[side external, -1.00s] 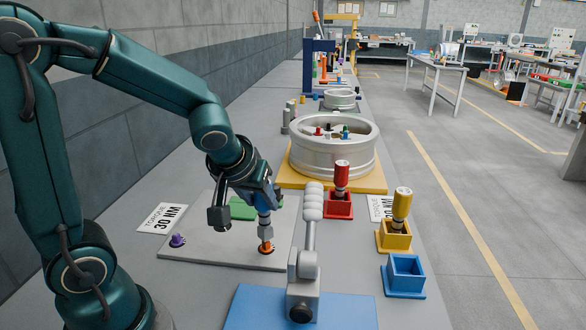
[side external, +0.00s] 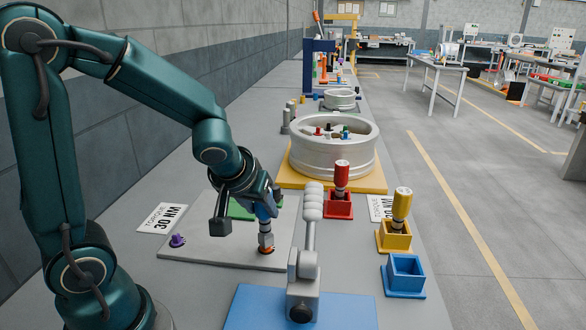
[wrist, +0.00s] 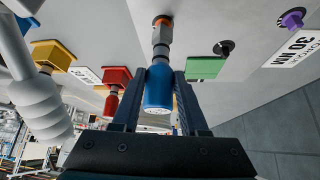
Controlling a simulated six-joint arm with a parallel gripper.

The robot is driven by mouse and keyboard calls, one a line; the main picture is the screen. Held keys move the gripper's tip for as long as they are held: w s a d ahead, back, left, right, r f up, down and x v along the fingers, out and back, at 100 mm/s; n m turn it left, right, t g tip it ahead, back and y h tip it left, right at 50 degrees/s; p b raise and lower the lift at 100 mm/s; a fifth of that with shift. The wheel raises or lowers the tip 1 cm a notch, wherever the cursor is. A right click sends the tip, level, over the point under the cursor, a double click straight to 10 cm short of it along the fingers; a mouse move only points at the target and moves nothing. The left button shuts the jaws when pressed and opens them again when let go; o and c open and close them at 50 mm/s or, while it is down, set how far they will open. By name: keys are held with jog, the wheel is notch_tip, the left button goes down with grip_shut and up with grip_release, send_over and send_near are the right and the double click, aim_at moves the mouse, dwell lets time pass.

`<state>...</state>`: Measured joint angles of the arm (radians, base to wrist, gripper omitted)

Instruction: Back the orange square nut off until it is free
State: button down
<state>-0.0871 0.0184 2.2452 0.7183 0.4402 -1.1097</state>
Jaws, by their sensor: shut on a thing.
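My gripper (wrist: 159,76) is shut on the blue handle of a socket driver (wrist: 158,90), with a finger on each side. In the side view my gripper (side external: 265,208) points down over the grey plate (side external: 215,245), and the driver (side external: 266,238) stands about upright. Its grey socket end is over the orange square nut (side external: 267,250) and hides most of it. The nut also shows in the wrist view (wrist: 161,19) as an orange rim at the socket's end. I cannot tell how far the socket sits over it.
A purple nut (side external: 177,240) and a green block (side external: 242,209) are on the plate. A grey lever fixture (side external: 303,265) stands close right on a blue mat (side external: 245,310). Red (side external: 338,206) and yellow (side external: 394,236) holders contain drivers; the blue holder (side external: 404,276) is empty. A wheel (side external: 333,150) lies behind.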

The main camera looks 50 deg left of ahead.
jog(key=shift+f, duration=0.55)
jog(key=shift+c, duration=1.8)
grip_release()
jog(key=shift+v, duration=2.7)
jog(key=m+t+h, duration=0.1)
send_near(260, 209)
jog(key=s+d, duration=0.1)
jog(key=d, duration=0.1)
jog(key=s+d+f+m+g+h, duration=0.1)
jog(key=s+d+f+m+h, duration=0.1)
jog(key=s+d+m, duration=0.3)
jog(key=shift+s+m+h, duration=0.2)
jog(key=shift+m+h, duration=0.3)
